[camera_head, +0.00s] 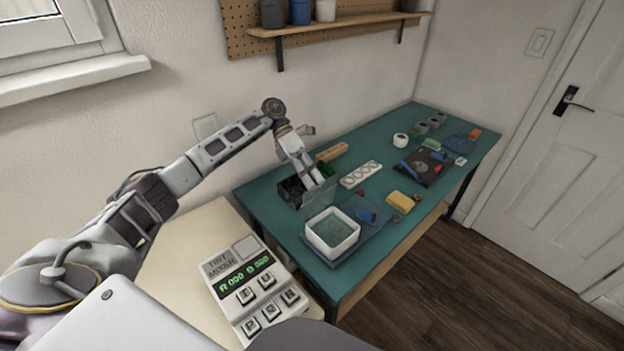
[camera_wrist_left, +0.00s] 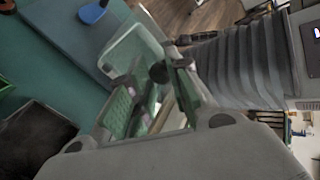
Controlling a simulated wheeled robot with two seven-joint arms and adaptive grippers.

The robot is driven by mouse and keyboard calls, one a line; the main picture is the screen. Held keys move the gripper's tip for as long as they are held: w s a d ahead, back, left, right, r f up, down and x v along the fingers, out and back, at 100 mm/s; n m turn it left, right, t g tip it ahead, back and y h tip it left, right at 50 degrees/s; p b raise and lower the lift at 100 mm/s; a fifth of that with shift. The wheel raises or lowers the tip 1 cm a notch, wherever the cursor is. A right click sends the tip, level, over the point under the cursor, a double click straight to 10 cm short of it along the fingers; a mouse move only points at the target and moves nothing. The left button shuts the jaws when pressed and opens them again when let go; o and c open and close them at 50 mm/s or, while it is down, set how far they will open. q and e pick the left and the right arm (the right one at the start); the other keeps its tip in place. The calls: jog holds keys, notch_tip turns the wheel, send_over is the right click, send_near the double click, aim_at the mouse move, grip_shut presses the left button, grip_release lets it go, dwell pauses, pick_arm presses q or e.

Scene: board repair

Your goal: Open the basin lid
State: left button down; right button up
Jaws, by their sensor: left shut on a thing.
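The white basin (camera_head: 332,249) stands on a blue-grey mat at the near part of the green table. Its top looks open and greenish liquid shows inside. A see-through lid panel (camera_head: 318,200) stands tilted up behind the basin's back edge. My left gripper (camera_head: 317,181) reaches down from the upper left and is shut on the lid's upper part. In the left wrist view its green-padded fingers (camera_wrist_left: 150,108) close near a pale, clear rounded panel (camera_wrist_left: 128,52), which looks like the lid. The exact grip point is partly hidden. My right gripper is not in view.
A black bin (camera_head: 291,192) stands just left of the gripper. A white tray with round holes (camera_head: 361,174), a yellow sponge (camera_head: 403,200) and a dark board (camera_head: 425,168) lie to the right. A keypad device (camera_head: 250,285) sits on the pale table in front.

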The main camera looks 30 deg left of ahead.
pick_arm(q)
jog(key=shift+s+a+f, duration=0.15)
jog(key=shift+s+f, duration=0.05)
jog(key=shift+f, duration=0.5)
jog(key=c, duration=1.6)
grip_release()
jog(key=o, duration=0.3)
jog(key=shift+w+f, duration=0.15)
jog(key=shift+w, duration=0.15)
jog(key=shift+o, duration=0.2)
jog(key=shift+s+r, duration=0.15)
jog(key=shift+r, duration=0.1)
jog(key=shift+r, duration=0.15)
jog(key=v, duration=1.2)
